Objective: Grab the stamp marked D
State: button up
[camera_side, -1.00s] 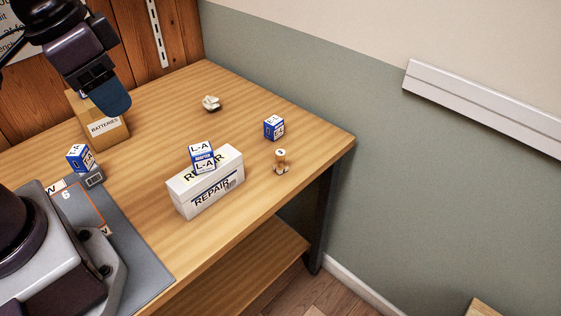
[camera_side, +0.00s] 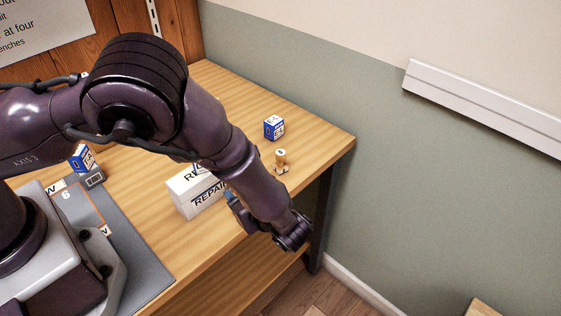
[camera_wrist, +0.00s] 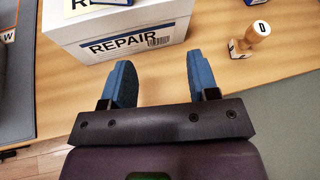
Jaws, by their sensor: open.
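The stamp marked D (camera_wrist: 250,39) stands on the table in the wrist view, at upper right, with a wooden handle and a black D on its pale top. In the side view the stamp (camera_side: 280,160) stands near the table's right edge. My gripper (camera_wrist: 156,84) is open and empty, its two blue fingers apart. It is in front of the repair box, to the left of the stamp in the wrist view and not touching it. In the side view my arm hides most of the gripper; a blue finger shows at its left.
Another blue and white box (camera_side: 274,127) stands behind the stamp. The table (camera_side: 325,140) is clear around the stamp. A grey mat (camera_side: 140,275) lies at left.

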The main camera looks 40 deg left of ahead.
aim_at(281, 156)
jog(key=f+m+t, duration=0.1)
jog(key=w+d+f+m+t, duration=0.1)
jog(key=t, duration=0.1)
jog(key=w+d+f+m+t+y, duration=0.1)
jog(key=m, duration=0.1)
jog(key=shift+w+f, duration=0.25)
jog(key=shift+f, duration=0.15)
jog(key=w+d+r+m+t, duration=0.2)
jog(key=w+d+m+t, duration=0.1)
jog(key=w+t, duration=0.1)
jog(key=x, duration=0.7)
jog(key=shift+s+a+r, duration=0.1)
jog(key=shift+s+r, duration=0.05)
jog(key=shift+x, duration=3.15)
jog(key=c, duration=1)
